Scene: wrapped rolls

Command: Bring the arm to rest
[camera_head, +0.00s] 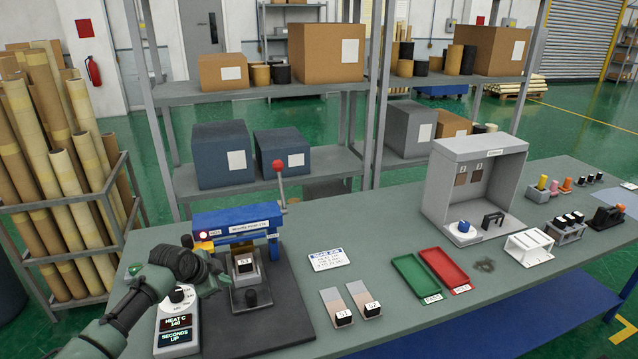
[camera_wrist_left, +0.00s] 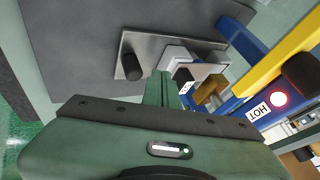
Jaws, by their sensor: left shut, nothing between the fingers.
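My green left arm comes in from the left in the head view. Its gripper (camera_head: 218,287) is beside the blue press (camera_head: 237,227), over the left side of the dark base plate (camera_head: 270,318). In the left wrist view the fingers (camera_wrist_left: 163,86) are shut together with nothing between them. They point toward a metal plate with a black knob (camera_wrist_left: 131,66), and the press with its HOT label (camera_wrist_left: 258,112) and glowing red light is at the right. A block labelled S3 (camera_head: 245,264) sits in the press. My right gripper is not in view.
A heat control box (camera_head: 178,325) stands close below the arm. The press lever (camera_head: 280,185) rises behind it. Two labelled samples (camera_head: 365,300), a green tray (camera_head: 414,277), a red tray (camera_head: 443,270) and a grey booth (camera_head: 478,155) stand farther right on the bench.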

